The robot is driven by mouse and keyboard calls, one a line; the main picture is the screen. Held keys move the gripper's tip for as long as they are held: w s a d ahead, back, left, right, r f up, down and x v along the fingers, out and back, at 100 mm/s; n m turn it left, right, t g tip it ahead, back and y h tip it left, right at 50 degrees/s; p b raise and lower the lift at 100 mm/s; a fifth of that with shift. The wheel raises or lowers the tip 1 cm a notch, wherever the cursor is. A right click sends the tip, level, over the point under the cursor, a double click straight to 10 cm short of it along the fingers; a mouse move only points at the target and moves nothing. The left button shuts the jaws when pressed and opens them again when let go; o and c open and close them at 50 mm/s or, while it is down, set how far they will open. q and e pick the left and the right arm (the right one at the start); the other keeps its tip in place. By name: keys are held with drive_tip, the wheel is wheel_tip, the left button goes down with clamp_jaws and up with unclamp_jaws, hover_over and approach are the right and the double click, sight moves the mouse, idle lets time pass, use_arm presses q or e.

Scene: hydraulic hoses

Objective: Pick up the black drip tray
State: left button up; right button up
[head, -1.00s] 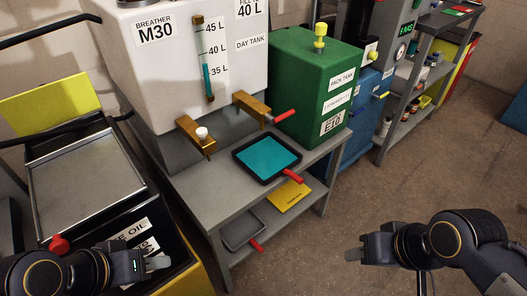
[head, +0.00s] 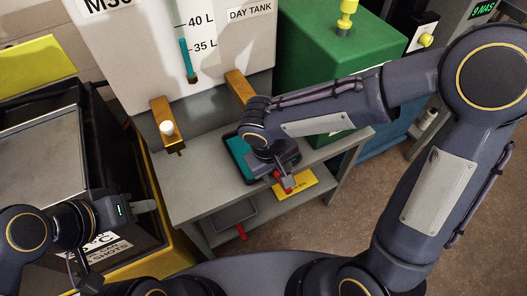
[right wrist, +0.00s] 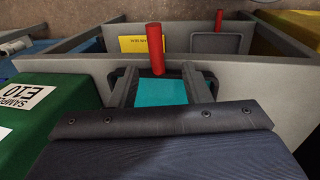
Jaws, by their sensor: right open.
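The black drip tray (head: 240,160) with teal liquid lies on top of the grey bench, largely hidden by my right arm in the head view. Its red handle (head: 287,184) sticks out over the bench's front edge. In the right wrist view the teal liquid (right wrist: 160,92) shows between my fingers, and the red handle (right wrist: 155,50) lies beyond, between the fingertips. My right gripper (right wrist: 158,68) is open above the tray, with one finger on each side of the handle's line, not closed on it. My left gripper (head: 145,207) is at the left, away from the tray; its jaw opening is unclear.
The grey bench (head: 190,190) carries a white day tank (head: 150,50) with brass taps (head: 165,130). A green tank (head: 310,50) stands beside it. On the lower shelf lie a grey tray (head: 233,215) with a red handle and a yellow item (head: 298,186). Floor at right is clear.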

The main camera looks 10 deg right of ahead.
drive_tip(key=f, duration=0.1)
drive_tip(key=d+f+b, duration=0.1)
drive_tip(key=f, duration=0.3)
drive_tip(key=shift+w+d+f, duration=0.1)
drive_tip(key=shift+w+d, duration=0.1)
drive_tip(key=shift+w, duration=0.2)
clamp_jaws()
